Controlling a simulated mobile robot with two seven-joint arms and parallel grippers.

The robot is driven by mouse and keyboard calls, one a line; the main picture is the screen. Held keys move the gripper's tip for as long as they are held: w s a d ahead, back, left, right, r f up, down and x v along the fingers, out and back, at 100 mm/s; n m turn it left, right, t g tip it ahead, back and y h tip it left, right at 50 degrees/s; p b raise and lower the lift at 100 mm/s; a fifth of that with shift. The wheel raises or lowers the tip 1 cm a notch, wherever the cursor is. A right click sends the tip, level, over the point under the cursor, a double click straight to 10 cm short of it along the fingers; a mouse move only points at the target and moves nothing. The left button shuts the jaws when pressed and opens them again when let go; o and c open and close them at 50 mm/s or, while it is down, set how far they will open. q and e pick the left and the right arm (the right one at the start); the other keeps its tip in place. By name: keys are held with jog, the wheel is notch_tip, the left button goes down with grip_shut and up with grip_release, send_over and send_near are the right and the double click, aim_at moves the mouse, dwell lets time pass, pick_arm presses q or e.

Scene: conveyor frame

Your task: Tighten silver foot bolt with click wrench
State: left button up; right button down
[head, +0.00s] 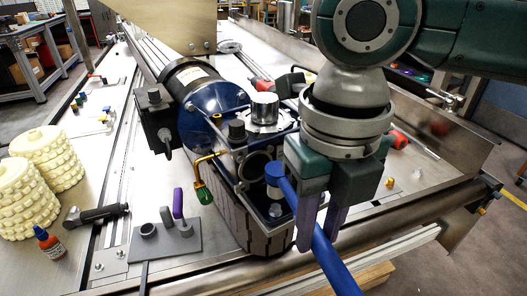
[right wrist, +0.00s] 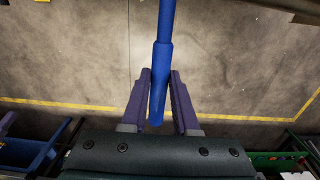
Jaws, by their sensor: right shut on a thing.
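The click wrench (head: 331,262) is blue. Its round head (head: 275,172) is beside the blue motor and gearbox unit (head: 213,115), over the flange at its lower right. My right gripper (head: 320,238) has purple fingers and is shut on the wrench handle; the handle slopes down to the right past the fingers. In the right wrist view the blue handle (right wrist: 158,90) runs between the fingers. A small silver bolt head (head: 276,210) shows on the flange just below the wrench head; I cannot tell whether the wrench is seated on a bolt. My left gripper is not in view.
A grey plate with a purple-handled tool (head: 178,205) lies left of the motor. Red-handled tools (head: 398,139) lie at right. A metal rail borders the front.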

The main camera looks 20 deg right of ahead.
notch_tip(320, 180, down, 3)
jog(key=shift+r+b, duration=0.2)
jog(key=shift+b, duration=0.35)
jog(key=shift+r+p, duration=0.2)
jog(key=shift+p, duration=0.15)
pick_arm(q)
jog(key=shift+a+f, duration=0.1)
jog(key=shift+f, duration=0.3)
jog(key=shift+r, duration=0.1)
pick_arm(e)
jog(key=shift+p, duration=0.45)
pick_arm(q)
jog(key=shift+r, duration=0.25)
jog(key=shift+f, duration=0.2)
pick_arm(e)
jog(key=shift+f, duration=0.25)
pick_arm(q)
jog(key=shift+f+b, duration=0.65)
jog(key=shift+b, duration=0.25)
pick_arm(e)
jog(key=shift+f, duration=1)
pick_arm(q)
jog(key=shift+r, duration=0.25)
